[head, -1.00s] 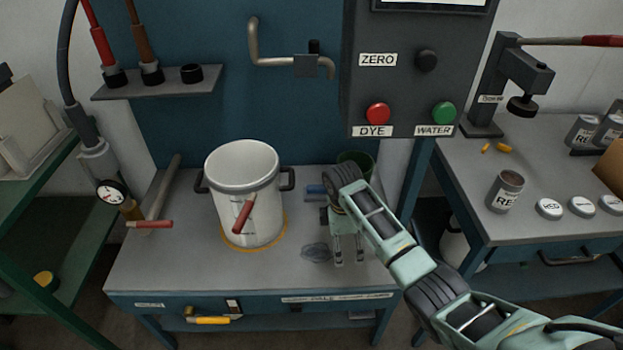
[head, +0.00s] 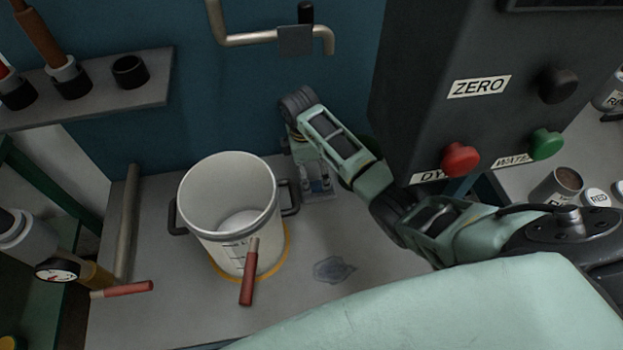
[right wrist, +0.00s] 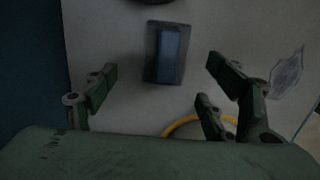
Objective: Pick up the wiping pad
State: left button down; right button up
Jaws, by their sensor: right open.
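The wiping pad (right wrist: 168,55) is a blue block on a darker flat base. In the right wrist view it lies on the grey bench top, near the upper middle. My right gripper (right wrist: 158,84) is open and empty, its fingers spread to either side of the pad's line, with the pad a little beyond the tips. The height left between fingers and pad is hard to tell. My left gripper is not in view.
The white pot (head: 205,215) with side handles and a red-handled tool stands left of the gripper on a yellow ring. A greyish wet-looking patch (head: 333,270) lies on the bench (head: 300,300). The control box (head: 425,100) overhangs at the right; a pipe (head: 250,38) runs along the back panel.

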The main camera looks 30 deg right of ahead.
aim_at(318, 185)
jog(key=f, duration=0.2)
jog(key=s+f, duration=0.1)
jog(key=f, duration=0.1)
jog(key=d+f, duration=0.1)
jog(key=f, duration=0.1)
jog(key=shift+s+f, duration=0.15)
jog(key=shift+f, duration=0.05)
jog(key=shift+d+f+b, duration=0.1)
jog(key=shift+f+b, duration=0.2)
jog(key=shift+f, duration=0.05)
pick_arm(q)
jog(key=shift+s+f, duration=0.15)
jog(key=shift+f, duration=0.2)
pick_arm(e)
jog(key=shift+c, duration=0.9)
jog(key=c, duration=1.1)
jog(key=shift+r, duration=0.15)
